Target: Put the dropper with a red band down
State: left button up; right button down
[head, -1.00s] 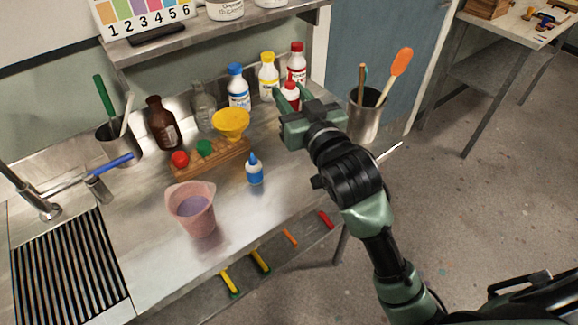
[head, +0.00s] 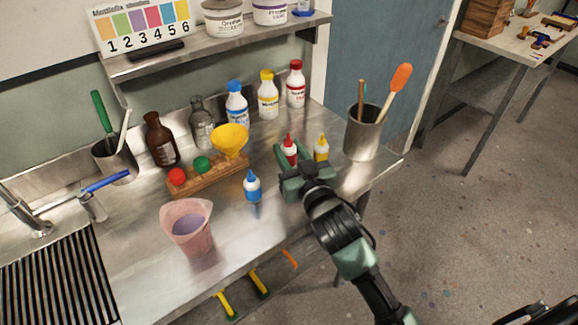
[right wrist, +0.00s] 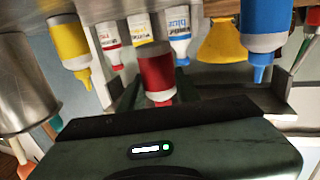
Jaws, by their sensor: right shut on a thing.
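The dropper with a red band (head: 289,151) is a small white bottle with a red tip, upright between the fingers of my right gripper (head: 291,163). The gripper is shut on it, low over the right part of the steel bench (head: 225,245). The gripper hides its base, so I cannot tell whether it touches the bench. In the right wrist view the dropper's red body (right wrist: 157,75) shows between the fingers. A yellow dropper (head: 321,149) stands close to its right, and a blue dropper (head: 252,187) stands to its left. My left gripper is not in view.
A metal cup with tools (head: 362,135) stands to the right. Left are a wooden rack (head: 210,178) with a yellow funnel (head: 230,139) and a pink beaker (head: 188,228). White bottles (head: 268,97) line the back. Bench between blue dropper and beaker is clear.

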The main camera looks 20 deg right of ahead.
jog(key=shift+f, duration=2.3)
jog(key=shift+f+b, duration=0.15)
jog(key=shift+b, duration=0.15)
jog(key=c, duration=1)
grip_release()
